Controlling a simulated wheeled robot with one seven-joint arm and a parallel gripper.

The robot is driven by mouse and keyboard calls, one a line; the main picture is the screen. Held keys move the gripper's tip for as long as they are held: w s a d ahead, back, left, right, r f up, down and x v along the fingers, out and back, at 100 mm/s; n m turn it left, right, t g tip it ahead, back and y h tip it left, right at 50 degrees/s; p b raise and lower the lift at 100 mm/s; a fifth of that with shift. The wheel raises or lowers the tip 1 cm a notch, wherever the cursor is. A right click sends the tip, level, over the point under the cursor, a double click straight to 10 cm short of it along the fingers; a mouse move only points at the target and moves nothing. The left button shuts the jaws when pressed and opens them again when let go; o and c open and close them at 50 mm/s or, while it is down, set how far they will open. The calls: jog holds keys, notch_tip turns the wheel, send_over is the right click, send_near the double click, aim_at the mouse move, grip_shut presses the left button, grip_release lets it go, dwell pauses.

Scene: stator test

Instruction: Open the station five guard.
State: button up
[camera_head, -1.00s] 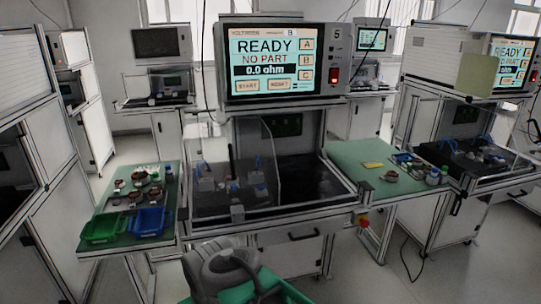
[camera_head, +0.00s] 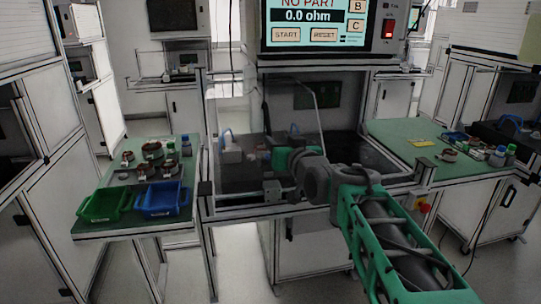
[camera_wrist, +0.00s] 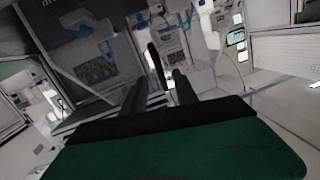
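The station five guard (camera_head: 240,112) is a clear panel with a thin frame, standing over the left half of the station's work bay in the head view. The right half of the bay shows uncovered and dark. My arm reaches in from the lower right, and my gripper (camera_head: 284,160) is at the front of the bay, by the guard's lower right part. In the wrist view, the two dark fingers of my gripper (camera_wrist: 158,88) stand apart. A thin dark bar (camera_wrist: 154,58) shows between and beyond them; I cannot tell whether it is touched or is a guard handle.
The station screen (camera_head: 312,22) is above the bay. A left side table (camera_head: 115,222) holds a green bin (camera_head: 102,205), a blue bin (camera_head: 163,199) and several small parts. A right side table (camera_head: 395,135) carries parts and bottles. A red stop button (camera_head: 424,208) is on the station's front right.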

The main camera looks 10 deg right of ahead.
aim_at(269, 124)
jog(key=shift+t, duration=0.6)
jog(key=w, duration=0.3)
jog(key=w+r, duration=0.1)
jog(key=w, duration=0.1)
jog(key=w+p, duration=0.1)
jog(key=w, duration=0.2)
jog(key=shift+w+a+r, duration=0.3)
jog(key=shift+a+r, duration=0.05)
jog(key=shift+r, duration=0.05)
grip_shut()
